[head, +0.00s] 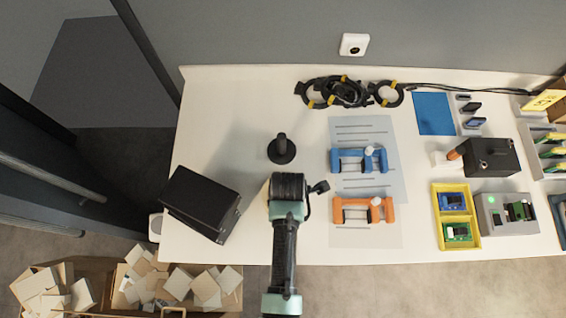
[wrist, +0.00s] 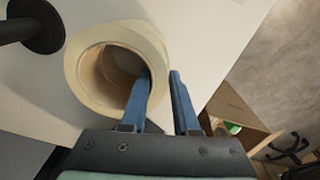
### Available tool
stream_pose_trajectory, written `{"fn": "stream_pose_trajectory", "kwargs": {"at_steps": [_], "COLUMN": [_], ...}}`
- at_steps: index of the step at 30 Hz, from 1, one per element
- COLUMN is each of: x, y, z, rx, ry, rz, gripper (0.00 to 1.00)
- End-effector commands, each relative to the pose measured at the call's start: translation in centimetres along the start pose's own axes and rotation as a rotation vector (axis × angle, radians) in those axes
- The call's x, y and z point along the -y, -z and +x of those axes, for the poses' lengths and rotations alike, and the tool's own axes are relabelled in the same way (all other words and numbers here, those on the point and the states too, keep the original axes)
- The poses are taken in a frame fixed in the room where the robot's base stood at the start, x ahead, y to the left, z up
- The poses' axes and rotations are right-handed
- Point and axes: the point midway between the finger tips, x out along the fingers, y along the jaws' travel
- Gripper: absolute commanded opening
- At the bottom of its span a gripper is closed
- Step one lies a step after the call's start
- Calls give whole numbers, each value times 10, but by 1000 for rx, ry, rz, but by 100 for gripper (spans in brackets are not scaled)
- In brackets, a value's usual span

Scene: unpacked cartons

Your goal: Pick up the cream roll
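The cream roll (wrist: 88,88) lies in the left middle of the wrist view, with its round hole facing the camera. In the head view only a pale sliver of it (head: 264,196) shows beside my wrist, which hides the rest. My gripper (wrist: 161,74) is open, with two blue fingers apart. The left finger overlaps the hole of the roll, and the right finger is just outside its rim, so the roll's wall appears between them. I cannot tell whether either finger touches it.
A black post on a round base (head: 281,152) stands just behind the roll. A black box (head: 200,203) is to the left. Blue (head: 358,160) and orange (head: 362,209) fixtures stand to the right. Open cartons (head: 128,284) with cardboard pieces are below the table's front edge.

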Motion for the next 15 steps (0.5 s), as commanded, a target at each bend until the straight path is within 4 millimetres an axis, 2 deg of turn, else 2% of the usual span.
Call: {"fn": "stream_pose_trajectory", "kwargs": {"at_steps": [1, 4, 15], "x": [0, 0, 0], "y": [0, 0, 0], "z": [0, 0, -1], "rx": [0, 0, 0], "ry": [0, 0, -1], "rz": [0, 0, 0], "gripper": [18, 0, 0]}}
